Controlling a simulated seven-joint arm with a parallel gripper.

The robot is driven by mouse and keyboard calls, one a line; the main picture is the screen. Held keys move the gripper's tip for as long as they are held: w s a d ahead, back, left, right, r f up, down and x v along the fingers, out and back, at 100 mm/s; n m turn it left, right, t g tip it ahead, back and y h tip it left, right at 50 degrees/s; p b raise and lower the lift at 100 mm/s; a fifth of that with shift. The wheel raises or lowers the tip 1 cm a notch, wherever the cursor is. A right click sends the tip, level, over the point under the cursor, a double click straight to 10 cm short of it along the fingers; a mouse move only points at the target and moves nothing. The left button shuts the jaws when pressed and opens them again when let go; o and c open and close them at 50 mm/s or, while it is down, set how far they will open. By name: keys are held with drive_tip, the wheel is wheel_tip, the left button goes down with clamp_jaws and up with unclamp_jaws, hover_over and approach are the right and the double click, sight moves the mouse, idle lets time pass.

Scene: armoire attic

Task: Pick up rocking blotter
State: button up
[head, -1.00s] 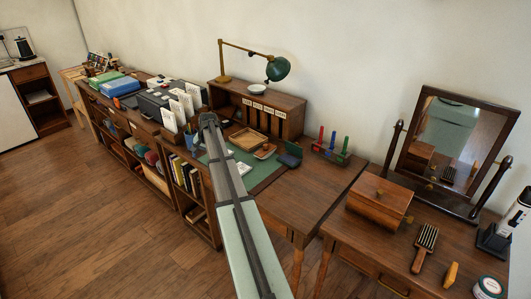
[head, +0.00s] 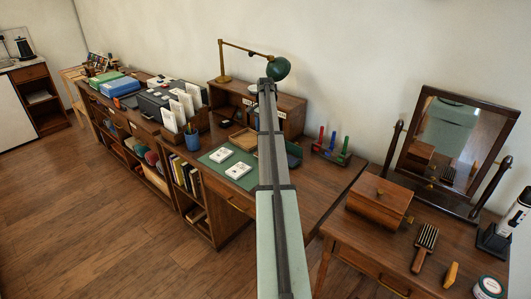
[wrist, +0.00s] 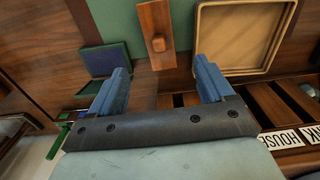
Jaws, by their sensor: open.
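The rocking blotter (wrist: 154,18) shows in the wrist view as a narrow wooden piece with a square knob, at the top middle. My gripper (wrist: 160,70) is open and empty, its two blue fingers spread wide to either side of the blotter's near end. The blotter is not between the fingertips as a held thing; how far apart they are in height I cannot tell. In the head view my arm hides the blotter and the gripper.
A wooden tray (wrist: 200,35) lies right of the blotter, and an open dark green box (wrist: 103,60) lies left. The green desk mat (head: 214,163) holds white card packs (head: 239,170). A pigeonhole shelf (head: 293,104), lamp (head: 281,68) and stamp rack (head: 331,152) stand behind.

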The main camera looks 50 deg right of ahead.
wheel_tip(320, 180, down, 11)
drive_tip(key=shift+a, duration=0.15)
drive_tip(key=c, duration=1.2)
